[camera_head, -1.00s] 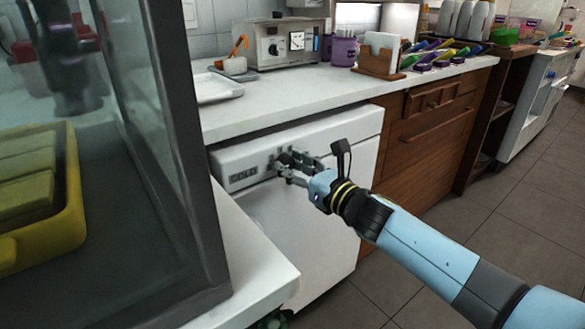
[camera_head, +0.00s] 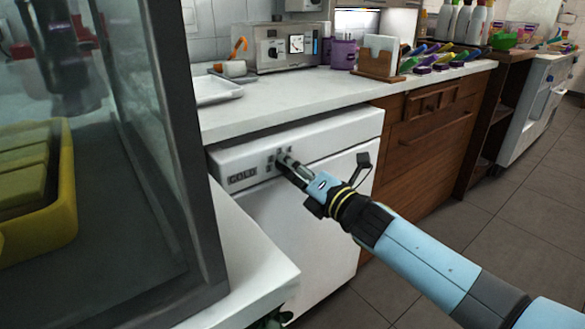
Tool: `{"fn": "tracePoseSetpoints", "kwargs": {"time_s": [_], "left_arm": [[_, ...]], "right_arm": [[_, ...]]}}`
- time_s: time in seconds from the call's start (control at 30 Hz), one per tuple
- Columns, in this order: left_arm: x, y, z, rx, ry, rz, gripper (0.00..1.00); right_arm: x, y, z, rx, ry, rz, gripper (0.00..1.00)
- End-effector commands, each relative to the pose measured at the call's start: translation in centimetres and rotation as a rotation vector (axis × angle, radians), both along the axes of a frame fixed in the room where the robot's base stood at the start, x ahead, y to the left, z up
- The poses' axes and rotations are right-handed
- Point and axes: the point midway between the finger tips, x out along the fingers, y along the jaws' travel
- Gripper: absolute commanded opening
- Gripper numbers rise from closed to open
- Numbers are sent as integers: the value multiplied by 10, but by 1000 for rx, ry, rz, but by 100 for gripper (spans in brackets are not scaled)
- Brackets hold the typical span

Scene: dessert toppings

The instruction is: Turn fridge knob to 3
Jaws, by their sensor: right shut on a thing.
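The white fridge (camera_head: 318,220) stands under the counter, with a control strip along its top front and a small label panel (camera_head: 242,175) at the left of the strip. My right gripper (camera_head: 283,160) is at the strip, just right of the label, shut on the fridge knob, which its fingers mostly hide. The knob's setting and the numbers cannot be read. The left gripper is not clearly seen; a dark blurred shape shows behind the glass at the upper left.
A glass case with a dark frame (camera_head: 180,150) fills the left, with a yellow tray (camera_head: 66,200) inside. Above the fridge is a white counter (camera_head: 300,110) with a toaster oven (camera_head: 288,46), a purple cup (camera_head: 343,53) and a wooden holder (camera_head: 380,65). Floor at right is clear.

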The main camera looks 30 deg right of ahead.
Motion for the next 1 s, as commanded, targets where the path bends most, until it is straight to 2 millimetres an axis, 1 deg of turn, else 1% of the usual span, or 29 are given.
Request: {"fn": "tracePoseSetpoints", "kwargs": {"time_s": [0.2, 0.5, 0.73, 1.0], "left_arm": [[0, 0, 2, 1, -2, 0, 0], [-1, 0, 4, 1, -1, 0, 0], [-1, 0, 5, 1, -1, 0, 0], [-1, 0, 5, 0, -1, 0, 0]], "right_arm": [[0, 0, 0, 180, 26, -1, 2], [0, 0, 0, 349, 49, -2, 2], [0, 0, -1, 408, 58, -1, 2], [0, 0, -1, 422, 61, -2, 2]]}}
